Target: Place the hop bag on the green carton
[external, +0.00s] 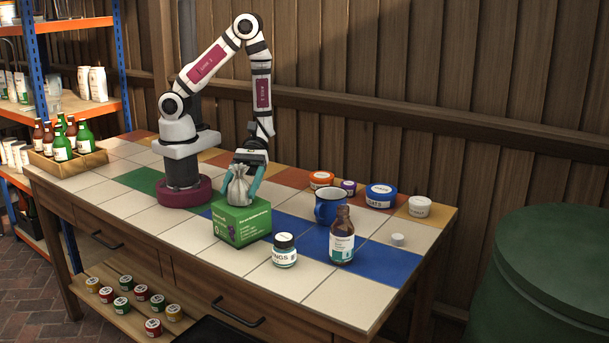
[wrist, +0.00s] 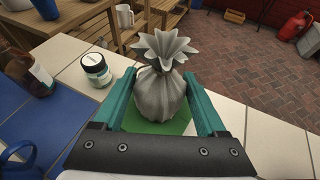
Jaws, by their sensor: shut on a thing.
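The hop bag (external: 238,188) is a grey cloth sack with a gathered, ruffled top. It is upright on or just above the top of the green carton (external: 241,224); I cannot tell whether it touches. My gripper (external: 241,183) points down with its teal fingers on both sides of the bag, shut on it. In the wrist view the bag (wrist: 162,92) sits between the two fingers (wrist: 162,108), with the green carton top (wrist: 182,126) showing around its lower part.
A white-lidded jar (external: 284,250), a brown bottle (external: 342,236) and a blue mug (external: 328,207) stand right of the carton. Several tubs (external: 380,195) sit further back. A bottle crate (external: 67,160) is at the left. Tiles left of the carton are clear.

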